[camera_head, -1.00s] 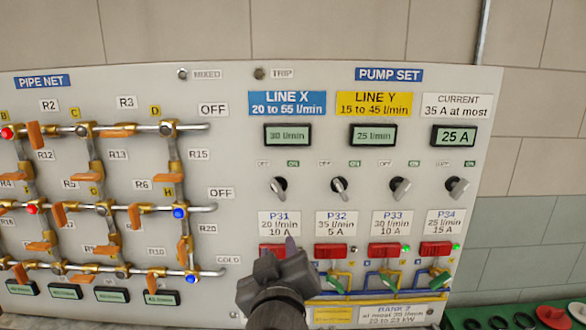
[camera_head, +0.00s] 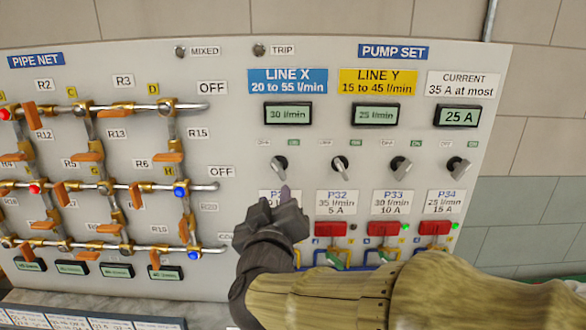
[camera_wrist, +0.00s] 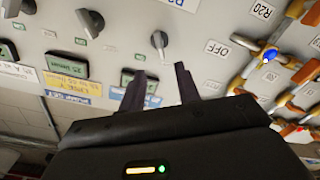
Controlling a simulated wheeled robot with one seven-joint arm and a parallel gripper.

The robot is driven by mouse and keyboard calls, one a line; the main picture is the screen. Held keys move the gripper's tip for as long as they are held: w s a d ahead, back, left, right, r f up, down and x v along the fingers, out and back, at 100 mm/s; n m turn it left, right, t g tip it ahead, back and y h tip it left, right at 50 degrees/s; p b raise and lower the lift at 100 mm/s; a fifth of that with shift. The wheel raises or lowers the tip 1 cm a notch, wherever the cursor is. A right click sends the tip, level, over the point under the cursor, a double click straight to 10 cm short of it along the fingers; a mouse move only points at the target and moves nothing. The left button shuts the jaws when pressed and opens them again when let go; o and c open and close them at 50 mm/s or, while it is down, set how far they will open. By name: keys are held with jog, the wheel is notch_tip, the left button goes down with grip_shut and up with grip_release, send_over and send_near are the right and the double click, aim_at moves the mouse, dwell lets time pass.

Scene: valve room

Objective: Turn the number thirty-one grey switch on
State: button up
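The grey switch of P31 (camera_head: 280,166) is the leftmost of the row of grey knobs, under the LINE X display. Its handle slants; its exact setting is hard to read. It also shows in the wrist view (camera_wrist: 159,42), where the panel appears upside down. My gripper (camera_head: 284,196) is just below this switch in the head view and covers part of the P31 label (camera_head: 271,195). In the wrist view the two fingers (camera_wrist: 160,85) stand apart with nothing between them, pointing toward the switch. No contact can be made out.
More grey switches stand to the right: P32 (camera_head: 339,166), P33 (camera_head: 400,166) and P34 (camera_head: 457,167). Red switches (camera_head: 383,229) with small lamps sit below. The LINE X display (camera_head: 288,114) reads 30 l/min. The pipe net (camera_head: 110,188) projects at the left.

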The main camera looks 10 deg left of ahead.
aim_at(278, 172)
jog(key=p+x, duration=0.2)
jog(key=x, duration=1)
jog(key=shift+w, duration=0.25)
jog(key=shift+d, duration=0.1)
jog(key=shift+s, duration=0.1)
grip_shut()
